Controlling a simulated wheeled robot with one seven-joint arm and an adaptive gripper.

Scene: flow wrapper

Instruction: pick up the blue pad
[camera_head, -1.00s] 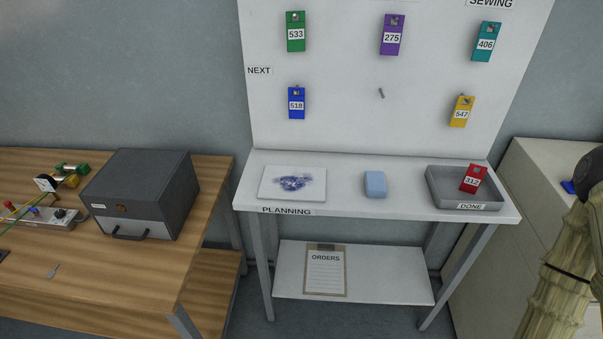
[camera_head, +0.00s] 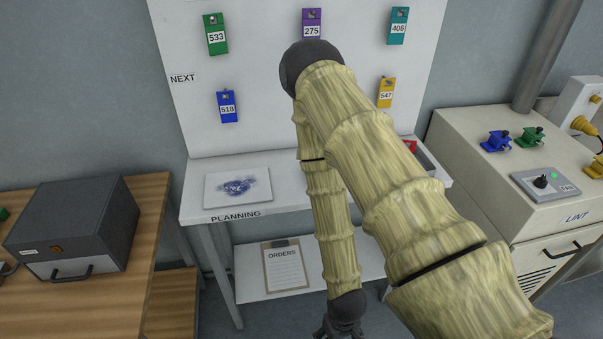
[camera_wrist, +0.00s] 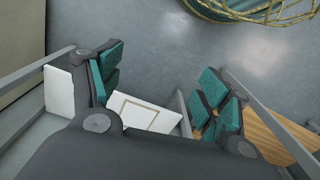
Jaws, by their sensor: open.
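The blue pad does not show now; my own arm covers the part of the planning table (camera_head: 190,210) where it lay. My gripper (camera_head: 340,328) is at the bottom edge of the head view, below the tabletop level in the picture and partly cut off. In the wrist view my gripper (camera_wrist: 162,88) is open, with teal-padded fingers spread wide and nothing between them. Behind the fingers there are white surfaces and grey floor; no pad shows there.
A white board with a blue stain (camera_head: 238,187) lies on the table's left. An orders clipboard (camera_head: 285,267) lies on the lower shelf. A grey tray (camera_head: 430,165) is mostly hidden at right. A grey box (camera_head: 72,225) stands on the wooden bench; a lint cabinet (camera_head: 560,228) stands right.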

